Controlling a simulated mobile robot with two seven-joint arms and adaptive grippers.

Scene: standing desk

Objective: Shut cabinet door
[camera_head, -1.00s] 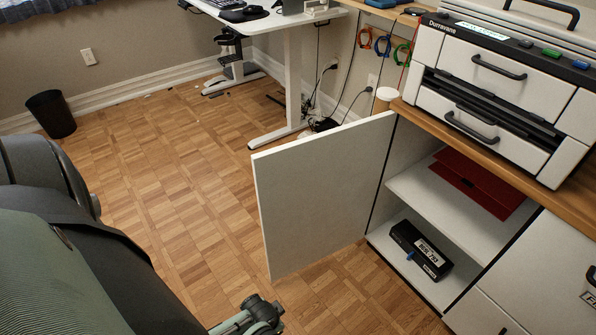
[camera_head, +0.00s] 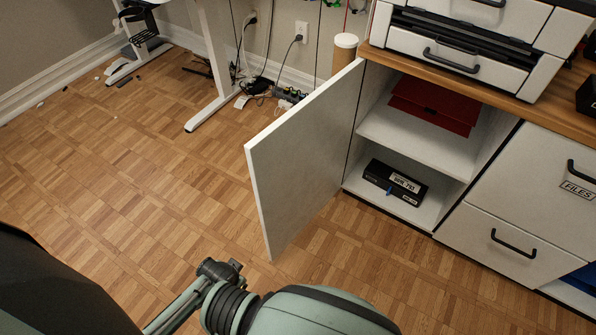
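The white cabinet door (camera_head: 300,165) stands wide open, swung out to the left from its hinge side at the cabinet's left edge. Its free edge points toward me. The cabinet (camera_head: 408,142) has an open compartment with a middle shelf. Part of my own arm reaches in at the bottom, with a dark joint in front of the door's lower free corner and seemingly apart from it. I cannot make out fingertips of either gripper, and nothing is seen holding the door.
A red folder (camera_head: 435,103) lies on the shelf and a black labelled box (camera_head: 394,183) lies below. Drawers (camera_head: 510,240) stand to the right.

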